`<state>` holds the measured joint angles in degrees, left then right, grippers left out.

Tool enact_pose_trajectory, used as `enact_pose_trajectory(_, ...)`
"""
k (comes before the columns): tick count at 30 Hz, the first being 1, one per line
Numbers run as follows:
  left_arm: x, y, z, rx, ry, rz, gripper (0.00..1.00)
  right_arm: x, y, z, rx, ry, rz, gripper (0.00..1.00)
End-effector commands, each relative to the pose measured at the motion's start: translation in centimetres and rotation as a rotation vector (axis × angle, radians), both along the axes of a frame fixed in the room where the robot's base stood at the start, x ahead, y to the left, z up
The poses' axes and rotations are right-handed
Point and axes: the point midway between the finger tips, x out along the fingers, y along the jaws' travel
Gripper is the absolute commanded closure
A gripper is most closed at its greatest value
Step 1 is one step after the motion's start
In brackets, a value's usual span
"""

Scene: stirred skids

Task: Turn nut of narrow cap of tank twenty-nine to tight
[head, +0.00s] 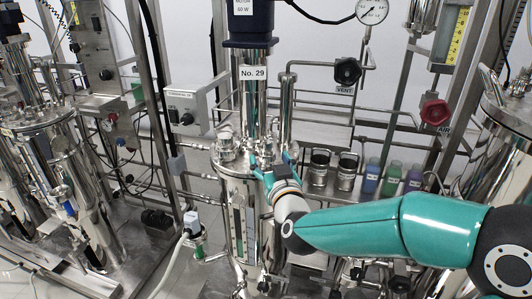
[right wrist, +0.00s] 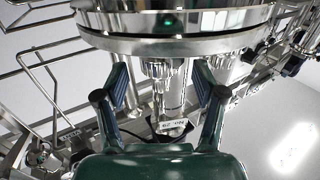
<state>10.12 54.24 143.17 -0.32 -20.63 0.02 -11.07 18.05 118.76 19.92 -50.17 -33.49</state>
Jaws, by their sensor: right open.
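Tank twenty-nine (head: 233,205) is the steel vessel in the middle of the head view, with a "No. 29" label (head: 254,73) on the column above its lid. My right gripper (head: 270,164) is at the right front part of the lid, among its fittings. In the right wrist view its two fingers (right wrist: 162,78) are spread apart. A ribbed steel nut or cap (right wrist: 158,67) shows between them by the lid rim (right wrist: 165,38); I see no contact. In the head view my gripper hides the nut. My left gripper is out of view.
Pipes carry a black vent valve (head: 347,70) and a red air valve (head: 435,112). Another tank (head: 60,170) stands at the left.

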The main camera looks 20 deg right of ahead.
Motion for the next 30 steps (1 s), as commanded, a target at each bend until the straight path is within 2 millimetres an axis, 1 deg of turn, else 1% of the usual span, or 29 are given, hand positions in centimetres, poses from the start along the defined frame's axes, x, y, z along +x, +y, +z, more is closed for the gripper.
enact_pose_trajectory(1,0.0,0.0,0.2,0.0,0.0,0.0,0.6,0.9,-0.1,0.0,0.0,0.002,-0.001,0.3)
enact_pose_trajectory(3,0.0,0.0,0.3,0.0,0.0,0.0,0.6,1.8,-0.2,0.0,0.0,0.001,-0.001,0.3)
enact_pose_trajectory(6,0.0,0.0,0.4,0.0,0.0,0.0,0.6,2.8,-0.2,0.0,0.0,0.002,0.0,0.3)
enact_pose_trajectory(11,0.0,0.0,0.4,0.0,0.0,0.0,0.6,3.4,-0.2,0.0,0.0,0.001,0.001,0.3)
enact_pose_trajectory(18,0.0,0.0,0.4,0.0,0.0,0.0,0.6,3.4,-0.2,-0.1,0.0,0.001,0.001,0.3)
enact_pose_trajectory(20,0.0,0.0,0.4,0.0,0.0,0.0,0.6,3.4,-0.2,-0.1,0.0,0.001,0.001,0.4)
enact_pose_trajectory(27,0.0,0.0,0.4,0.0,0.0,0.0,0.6,3.4,-0.2,0.0,0.0,0.001,0.002,0.8)
enact_pose_trajectory(29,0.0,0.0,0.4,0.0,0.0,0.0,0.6,3.4,-0.2,0.0,0.0,0.001,0.002,0.9)
enact_pose_trajectory(30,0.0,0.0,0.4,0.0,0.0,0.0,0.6,3.4,-0.2,0.0,0.0,0.001,0.002,0.91)
